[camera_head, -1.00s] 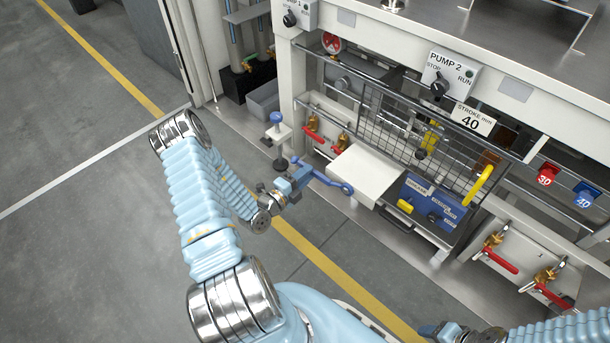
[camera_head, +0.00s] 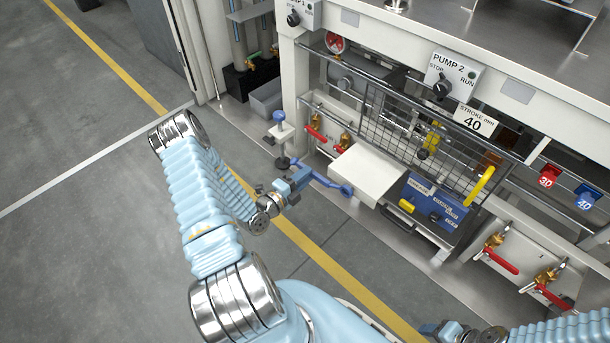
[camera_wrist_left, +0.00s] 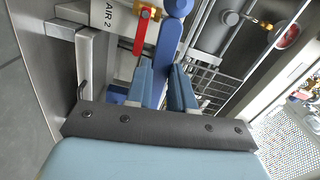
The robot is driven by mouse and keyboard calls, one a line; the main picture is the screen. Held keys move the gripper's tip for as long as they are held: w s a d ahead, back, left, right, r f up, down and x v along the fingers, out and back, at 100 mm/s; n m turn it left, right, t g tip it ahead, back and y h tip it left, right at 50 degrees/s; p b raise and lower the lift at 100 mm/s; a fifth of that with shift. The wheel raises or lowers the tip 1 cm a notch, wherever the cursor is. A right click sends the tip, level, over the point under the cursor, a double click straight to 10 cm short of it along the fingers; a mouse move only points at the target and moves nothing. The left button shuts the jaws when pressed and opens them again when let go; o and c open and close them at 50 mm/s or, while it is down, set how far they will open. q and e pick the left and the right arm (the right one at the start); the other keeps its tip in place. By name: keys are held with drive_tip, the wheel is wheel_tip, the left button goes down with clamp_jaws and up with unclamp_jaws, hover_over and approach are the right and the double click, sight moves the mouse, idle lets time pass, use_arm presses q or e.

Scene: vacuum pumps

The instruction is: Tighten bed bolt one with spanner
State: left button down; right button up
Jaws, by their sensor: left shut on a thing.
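My left gripper (camera_head: 303,178) is shut on a blue spanner (camera_head: 330,184), held above the floor in front of the pump frame. The spanner's ring-like end points right, towards the white box. I cannot single out bed bolt one in either view. My right gripper (camera_head: 440,331) shows only in part at the bottom edge, and its fingers are unclear.
A white box (camera_head: 365,172) stands right of the spanner, with a blue case (camera_head: 432,208) beyond it. A post with a blue knob (camera_head: 279,117) stands behind my left gripper. Red-handled valves (camera_head: 318,133) and a mesh guard (camera_head: 400,115) line the frame. Floor at left is clear.

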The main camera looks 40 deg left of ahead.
use_arm(q)
drive_tip(key=shift+s+r, duration=0.1)
drive_tip(key=shift+s, duration=0.2)
drive_tip(key=shift+s, duration=0.2)
drive_tip(key=shift+s+p, duration=0.3)
drive_tip(key=shift+s+a, duration=0.1)
drive_tip(key=shift+s, duration=0.05)
idle(0.4)
drive_tip(key=shift+s, duration=0.45)
